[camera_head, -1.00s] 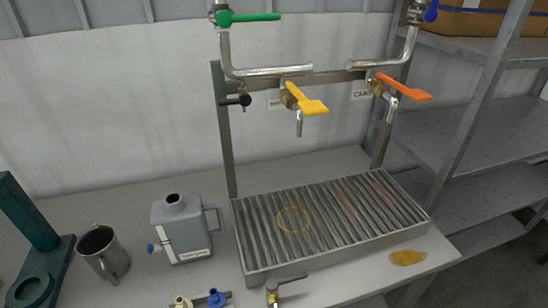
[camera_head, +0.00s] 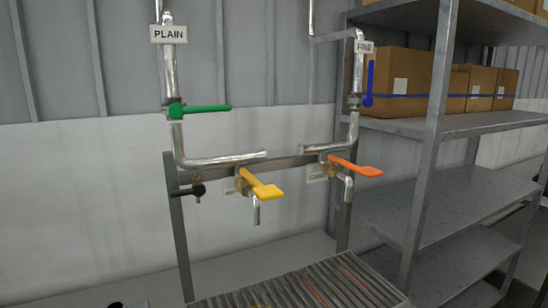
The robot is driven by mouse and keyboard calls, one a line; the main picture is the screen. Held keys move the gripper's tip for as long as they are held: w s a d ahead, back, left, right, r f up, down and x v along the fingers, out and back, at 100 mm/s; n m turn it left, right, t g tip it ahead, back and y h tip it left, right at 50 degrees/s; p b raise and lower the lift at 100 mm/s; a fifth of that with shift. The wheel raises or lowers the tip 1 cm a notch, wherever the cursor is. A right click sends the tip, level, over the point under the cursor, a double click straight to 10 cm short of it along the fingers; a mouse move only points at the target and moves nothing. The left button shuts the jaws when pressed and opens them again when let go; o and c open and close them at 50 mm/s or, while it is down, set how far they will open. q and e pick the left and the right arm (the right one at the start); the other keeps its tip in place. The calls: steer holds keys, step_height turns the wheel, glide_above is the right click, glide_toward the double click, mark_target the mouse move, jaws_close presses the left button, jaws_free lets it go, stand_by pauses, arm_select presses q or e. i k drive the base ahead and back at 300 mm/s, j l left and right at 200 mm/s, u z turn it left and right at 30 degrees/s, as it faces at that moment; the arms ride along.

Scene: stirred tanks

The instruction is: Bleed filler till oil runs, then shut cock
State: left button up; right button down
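Two metal pipes come down the wall onto a stand. The left pipe (camera_head: 171,82) has a PLAIN sign (camera_head: 168,34) and a green lever (camera_head: 199,110) lying sideways. Below are a cock with a yellow lever (camera_head: 262,185) over a spout (camera_head: 256,212), and one with an orange lever (camera_head: 356,167) over a spout (camera_head: 347,188). A small black-handled cock (camera_head: 190,192) sits at the left. I see no oil running from either spout. Neither gripper is in view.
The slatted drip tray (camera_head: 300,287) lies below the spouts, its near part cut off. Metal shelving (camera_head: 431,150) with cardboard boxes (camera_head: 400,84) stands at the right. The space before the cocks is clear.

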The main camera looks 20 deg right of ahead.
mark_target(183, 193)
steer(key=j, duration=1.15)
steer(key=k+j+z, duration=0.15)
steer(key=j, duration=1.05)
